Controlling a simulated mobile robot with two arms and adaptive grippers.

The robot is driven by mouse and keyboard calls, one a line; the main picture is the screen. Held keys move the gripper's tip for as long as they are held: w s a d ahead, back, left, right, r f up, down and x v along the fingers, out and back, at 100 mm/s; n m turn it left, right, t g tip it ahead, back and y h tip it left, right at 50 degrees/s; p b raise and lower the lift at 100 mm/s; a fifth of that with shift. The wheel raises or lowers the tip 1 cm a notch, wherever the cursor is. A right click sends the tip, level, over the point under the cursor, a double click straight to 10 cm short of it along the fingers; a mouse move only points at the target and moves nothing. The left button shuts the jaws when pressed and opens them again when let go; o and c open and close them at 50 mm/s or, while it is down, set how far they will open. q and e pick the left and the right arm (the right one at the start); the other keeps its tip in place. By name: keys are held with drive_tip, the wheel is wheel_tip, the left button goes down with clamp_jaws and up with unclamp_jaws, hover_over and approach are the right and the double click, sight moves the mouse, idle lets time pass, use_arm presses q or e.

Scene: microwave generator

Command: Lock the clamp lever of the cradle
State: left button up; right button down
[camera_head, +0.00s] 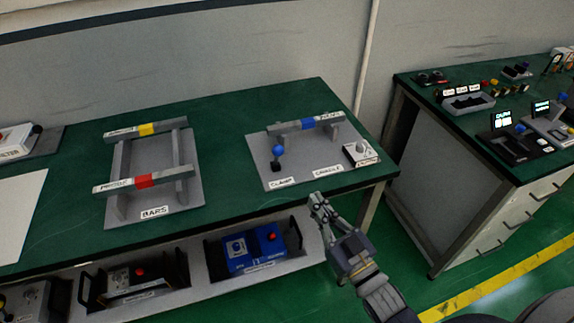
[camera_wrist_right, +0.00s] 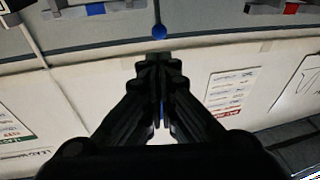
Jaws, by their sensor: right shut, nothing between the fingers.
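The cradle (camera_head: 262,170) is a grey plate at the right part of the green table, labelled "CLAMP" and "CRADLE". The clamp lever has a blue ball knob (camera_head: 278,150) and stands about upright on a dark base at the plate's left side. A grey bar with a blue band (camera_head: 308,124) lies across supports at the plate's back. My right gripper (camera_head: 317,199) is shut and empty, in front of the table's front edge and apart from the lever. My left gripper is not in view.
A small white box with a knob (camera_head: 360,153) sits at the cradle's right. A rack labelled "BARS" (camera_head: 153,210) holds bars with yellow and red bands to the left. A shelf below holds a blue device (camera_head: 253,250). A second table (camera_head: 440,132) stands to the right.

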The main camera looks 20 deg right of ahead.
sight(279, 148)
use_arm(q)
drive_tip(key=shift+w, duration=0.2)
use_arm(e)
drive_tip(key=shift+w, duration=0.15)
use_arm(q)
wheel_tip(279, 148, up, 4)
drive_tip(key=p, duration=0.4)
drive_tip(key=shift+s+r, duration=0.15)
use_arm(e)
drive_tip(key=x, duration=1.4)
